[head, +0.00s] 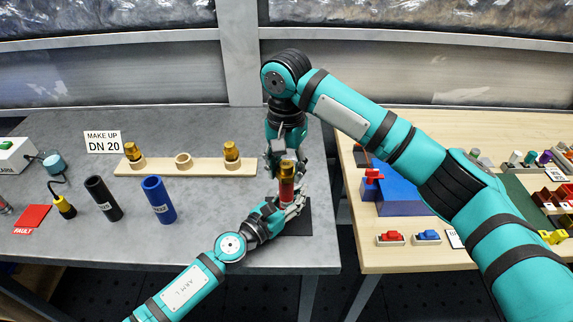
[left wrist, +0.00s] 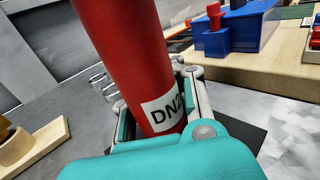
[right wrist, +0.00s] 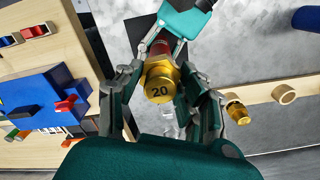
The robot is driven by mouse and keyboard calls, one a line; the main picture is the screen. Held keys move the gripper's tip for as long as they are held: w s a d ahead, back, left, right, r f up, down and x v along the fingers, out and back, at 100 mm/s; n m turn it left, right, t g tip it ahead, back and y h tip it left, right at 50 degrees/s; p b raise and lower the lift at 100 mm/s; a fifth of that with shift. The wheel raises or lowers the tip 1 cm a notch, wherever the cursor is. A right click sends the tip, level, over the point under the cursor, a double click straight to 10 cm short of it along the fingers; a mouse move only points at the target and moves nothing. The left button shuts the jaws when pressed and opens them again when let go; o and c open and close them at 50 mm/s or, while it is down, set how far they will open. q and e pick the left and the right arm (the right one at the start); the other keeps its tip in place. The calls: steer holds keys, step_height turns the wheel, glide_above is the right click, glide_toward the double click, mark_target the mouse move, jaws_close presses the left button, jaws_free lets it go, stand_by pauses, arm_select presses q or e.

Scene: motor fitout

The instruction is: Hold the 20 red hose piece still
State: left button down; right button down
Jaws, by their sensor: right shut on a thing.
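The red hose piece (head: 286,190), labelled DN20, stands upright over a dark mat (head: 298,222) at the bench's right end. In the left wrist view it (left wrist: 125,50) rises between my left fingers. My left gripper (head: 285,205) is around its lower part; whether the pads press on it is unclear. A brass fitting (head: 288,168) sits at the hose's top end and shows the number 20 in the right wrist view (right wrist: 160,90). My right gripper (right wrist: 160,88) comes from above and is shut on this fitting. The hose shows only partly behind it (right wrist: 158,46).
A wooden rack (head: 205,167) with two brass fittings stands behind. Black (head: 103,198) and blue (head: 158,199) hose pieces stand to the left, near a red FAULT card (head: 32,219). A wooden table (head: 395,258) with a blue block (head: 400,195) is at the right.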

arm_select(q)
steer(key=shift+f, duration=0.1)
arm_select(e)
steer(key=shift+f, duration=0.1)
steer(key=shift+c, duration=1.2)
jaws_free()
steer(key=shift+r, duration=3)
arm_select(q)
steer(key=c, duration=2)
jaws_free()
steer(key=shift+c, duration=0.2)
steer(key=o, duration=1.3)
steer(key=shift+o, duration=0.3)
